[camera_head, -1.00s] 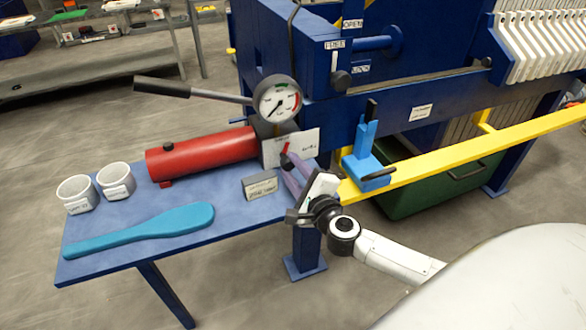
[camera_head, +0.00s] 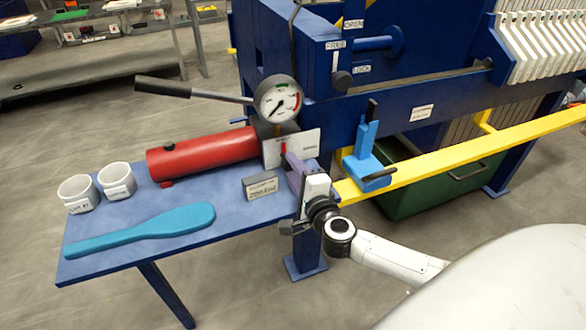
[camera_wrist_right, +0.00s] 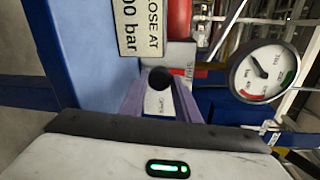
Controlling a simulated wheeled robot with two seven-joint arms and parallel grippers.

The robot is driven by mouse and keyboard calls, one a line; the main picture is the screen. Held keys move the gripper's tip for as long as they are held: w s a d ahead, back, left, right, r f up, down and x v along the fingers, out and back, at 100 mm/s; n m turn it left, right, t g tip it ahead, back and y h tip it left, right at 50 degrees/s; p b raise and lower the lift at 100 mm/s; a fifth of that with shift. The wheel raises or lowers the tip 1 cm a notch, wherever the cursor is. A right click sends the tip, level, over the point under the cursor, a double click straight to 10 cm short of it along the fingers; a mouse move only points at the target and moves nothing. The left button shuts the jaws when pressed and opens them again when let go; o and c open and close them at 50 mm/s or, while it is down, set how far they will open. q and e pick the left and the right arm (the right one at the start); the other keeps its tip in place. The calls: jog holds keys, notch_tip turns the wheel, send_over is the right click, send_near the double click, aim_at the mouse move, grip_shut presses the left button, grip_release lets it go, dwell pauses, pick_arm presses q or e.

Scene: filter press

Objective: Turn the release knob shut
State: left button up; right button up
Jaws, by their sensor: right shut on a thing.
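The release knob shows as a small red part (camera_head: 283,144) on the white plate (camera_head: 306,147) beside the red cylinder in the head view. My right gripper (camera_head: 291,162) has its purple fingers at the knob and is shut on it, hiding most of it. In the right wrist view a dark round end (camera_wrist_right: 160,78) sits between the fingertips, with plate lettering, seemingly SHUT and OPEN, around it. My left gripper is not in view.
A red cylinder (camera_head: 202,153) and a pressure gauge (camera_head: 279,100) with a long handle stand close by. A small sign (camera_head: 261,186), two white cups and a blue paddle (camera_head: 150,229) are on the blue table (camera_head: 95,268). A blue clamp-like part (camera_head: 365,160) is on the right, by a yellow rail.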

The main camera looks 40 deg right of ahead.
jog(key=o, duration=0.8)
jog(key=shift+c, duration=0.2)
jog(key=v, duration=1)
jog(key=shift+s, duration=0.2)
jog(key=shift+a+r, duration=0.1)
